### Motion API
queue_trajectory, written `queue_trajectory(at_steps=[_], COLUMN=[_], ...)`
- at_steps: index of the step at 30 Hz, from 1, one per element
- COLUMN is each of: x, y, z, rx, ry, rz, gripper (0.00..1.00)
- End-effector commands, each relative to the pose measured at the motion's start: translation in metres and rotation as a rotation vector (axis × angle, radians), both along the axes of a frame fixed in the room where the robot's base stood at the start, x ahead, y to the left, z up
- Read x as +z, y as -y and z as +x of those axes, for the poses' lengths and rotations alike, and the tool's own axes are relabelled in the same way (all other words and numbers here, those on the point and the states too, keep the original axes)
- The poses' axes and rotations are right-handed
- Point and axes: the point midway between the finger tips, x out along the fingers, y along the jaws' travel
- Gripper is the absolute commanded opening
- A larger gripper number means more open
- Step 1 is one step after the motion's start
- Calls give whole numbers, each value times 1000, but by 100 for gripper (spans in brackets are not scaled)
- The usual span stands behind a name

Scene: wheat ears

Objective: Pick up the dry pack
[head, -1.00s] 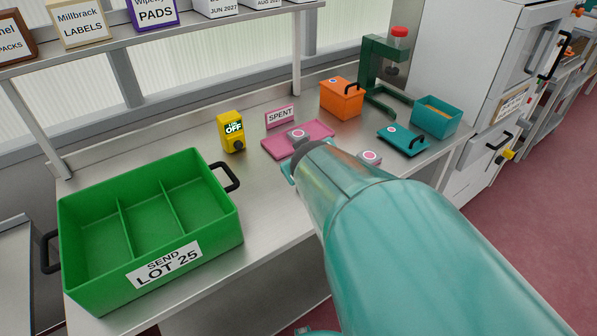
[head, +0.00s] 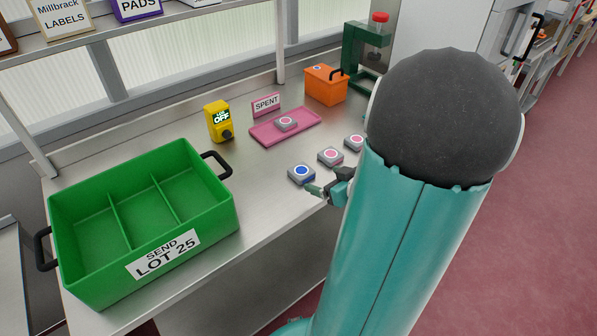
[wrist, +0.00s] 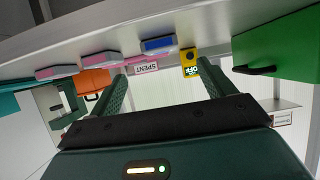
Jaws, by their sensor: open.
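A small grey pack with a blue disc on top (head: 301,174) lies near the bench's front edge; no word on it is readable. Two like packs with pink discs (head: 330,156) (head: 354,142) lie in a row behind it to the right. My gripper (head: 318,188) is beside the blue-disc pack, just to its lower right, partly hidden by my arm. In the wrist view, which is upside down, the jaws (wrist: 162,76) are apart and empty. The blue pack (wrist: 158,45) shows beyond and between them, with the pink ones to its left.
A pink tray (head: 262,137) marked SPENT holds another pink-disc pack. A green three-compartment crate (head: 207,223) marked SEND LOT 25 stands at left. A yellow box reading OFF (head: 217,122) and an orange box (head: 326,86) stand behind. Bare bench lies between crate and packs.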

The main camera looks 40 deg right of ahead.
Motion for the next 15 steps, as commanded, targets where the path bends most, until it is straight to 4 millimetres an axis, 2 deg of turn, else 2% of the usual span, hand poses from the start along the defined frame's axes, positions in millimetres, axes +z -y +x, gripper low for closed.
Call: queue_trajectory(at_steps=[4, 11, 15], x=[-13, -20, -26], y=[1, 2, 3], z=[26, 44, 62], rx=[1, 0, 1], ry=[-1, -1, -1], rz=[3, 0, 2], gripper=[82, 82, 82])
